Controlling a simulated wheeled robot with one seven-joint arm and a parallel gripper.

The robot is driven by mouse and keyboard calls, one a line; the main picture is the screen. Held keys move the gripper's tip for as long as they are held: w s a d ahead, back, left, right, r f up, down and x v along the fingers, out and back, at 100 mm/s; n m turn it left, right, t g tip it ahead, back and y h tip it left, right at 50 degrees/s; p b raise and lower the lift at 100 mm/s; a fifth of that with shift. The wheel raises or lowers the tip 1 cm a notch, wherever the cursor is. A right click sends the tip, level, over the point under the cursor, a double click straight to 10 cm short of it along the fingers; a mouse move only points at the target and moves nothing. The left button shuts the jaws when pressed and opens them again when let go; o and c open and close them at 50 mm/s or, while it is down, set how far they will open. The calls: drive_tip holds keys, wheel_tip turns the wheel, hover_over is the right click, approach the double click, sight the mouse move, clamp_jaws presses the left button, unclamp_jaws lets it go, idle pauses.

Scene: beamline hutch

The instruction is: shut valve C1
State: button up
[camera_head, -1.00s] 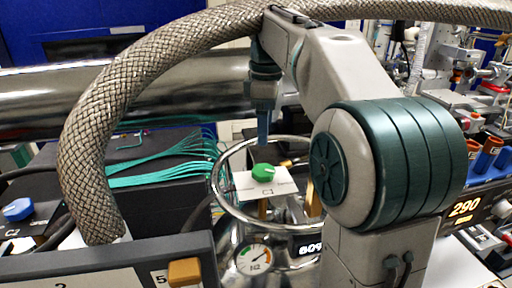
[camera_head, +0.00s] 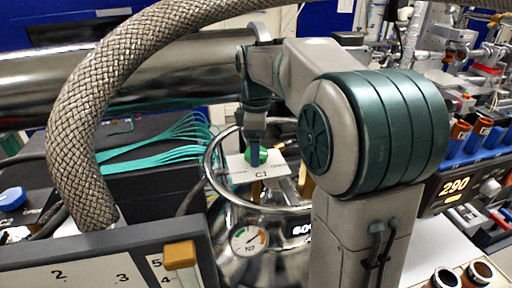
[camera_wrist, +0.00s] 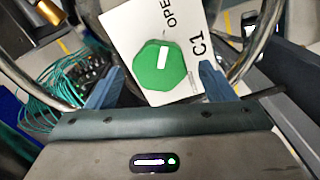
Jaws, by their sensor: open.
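Valve C1 is a green knob (camera_head: 265,155) with a white pointer bar, on a white plate (camera_head: 262,172) marked C1, inside a metal ring. In the wrist view the octagonal knob (camera_wrist: 158,72) lies between and just beyond my two blue fingers; part of the word OPEN and C1 show on the plate (camera_wrist: 190,22). The bar is tilted slightly in that view. My gripper (camera_head: 254,158) points down over the knob, fingers apart, one covering part of it in the head view. In the wrist view my gripper (camera_wrist: 158,75) holds nothing; I cannot tell whether a finger touches the knob.
A shiny metal ring (camera_head: 216,186) surrounds the plate. A thick braided hose (camera_head: 75,130) arches at left. A blue knob (camera_head: 12,198) stands far left. Teal cables (camera_head: 165,145) run behind. A pressure gauge (camera_head: 250,239) sits below, and a display reading 290 (camera_head: 455,187) at right.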

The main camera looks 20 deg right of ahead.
drive_tip(key=shift+f, duration=0.55)
drive_tip(key=c, duration=1)
